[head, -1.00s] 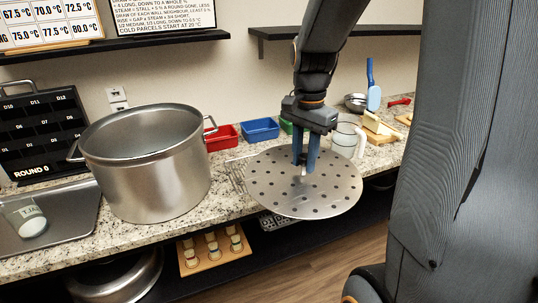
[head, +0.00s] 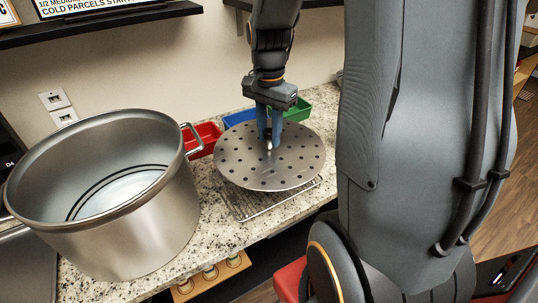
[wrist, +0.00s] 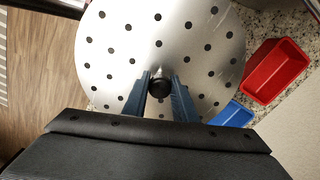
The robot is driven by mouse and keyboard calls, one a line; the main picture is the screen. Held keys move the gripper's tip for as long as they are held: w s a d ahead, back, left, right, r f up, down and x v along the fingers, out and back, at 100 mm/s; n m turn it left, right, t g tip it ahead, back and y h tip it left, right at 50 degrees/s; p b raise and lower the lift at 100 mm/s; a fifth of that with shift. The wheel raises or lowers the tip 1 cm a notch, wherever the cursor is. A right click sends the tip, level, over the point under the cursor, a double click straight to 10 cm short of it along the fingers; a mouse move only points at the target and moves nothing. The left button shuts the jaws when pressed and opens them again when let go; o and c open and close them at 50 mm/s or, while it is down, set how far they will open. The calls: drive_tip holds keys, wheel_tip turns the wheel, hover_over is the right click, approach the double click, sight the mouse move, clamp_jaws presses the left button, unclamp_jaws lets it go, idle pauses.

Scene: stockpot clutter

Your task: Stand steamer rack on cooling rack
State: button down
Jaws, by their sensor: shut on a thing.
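The steamer rack (head: 262,172) is a round metal plate with many dark holes and a small central knob. My gripper (head: 269,141) is shut on its knob from above. In the wrist view the fingers (wrist: 160,92) close around the dark knob, and the steamer rack (wrist: 115,45) fills the upper middle. The cooling rack (head: 262,208) is a wire grid on the granite counter below the plate, with its front and left parts showing. The plate hides the rest. The plate looks roughly level above the grid; I cannot tell whether they touch.
A large open stockpot (head: 120,225) stands left of the plate, its handle near it. A red bin (head: 204,139), a blue bin (head: 238,118) and a green bin (head: 298,110) stand behind along the wall. The counter's front edge is close.

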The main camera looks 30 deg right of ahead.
sight(269, 148)
drive_tip(key=shift+f+p, duration=0.65)
drive_tip(key=shift+f, duration=2.65)
drive_tip(key=shift+f, duration=0.15)
drive_tip(key=c, duration=1.4)
unclamp_jaws()
drive_tip(key=shift+c, duration=0.2)
